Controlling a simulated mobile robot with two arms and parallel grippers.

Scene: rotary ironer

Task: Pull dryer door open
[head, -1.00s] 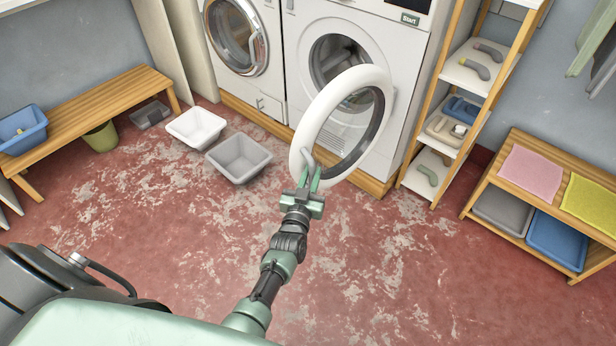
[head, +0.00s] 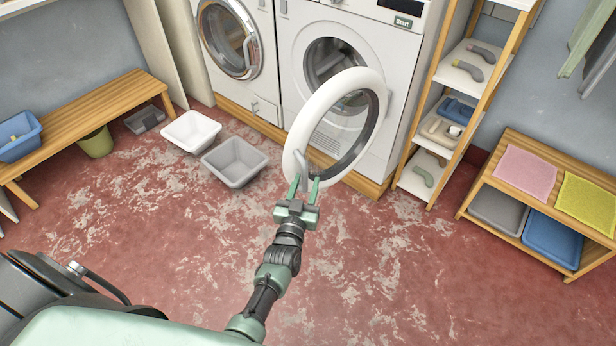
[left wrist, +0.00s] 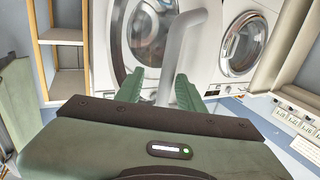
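The dryer (head: 385,45) stands at the back with its drum opening (head: 335,62) showing. Its round white door (head: 302,125) is swung wide open and stands out from the front. The door's curved grey handle (head: 302,168) is on its lower left edge. In the left wrist view the handle (left wrist: 182,55) runs up between the fingers. My left gripper (head: 304,187) is at the handle, its two green fingers spread on either side with a visible gap. It also shows in the left wrist view (left wrist: 158,95). My right gripper is not in view.
A second machine with a shut round door (head: 228,38) stands left of the dryer. A white basin (head: 190,131) and a grey basin (head: 235,162) lie on the floor to the left. A wooden shelf (head: 432,150) stands close on the right. The floor in front is clear.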

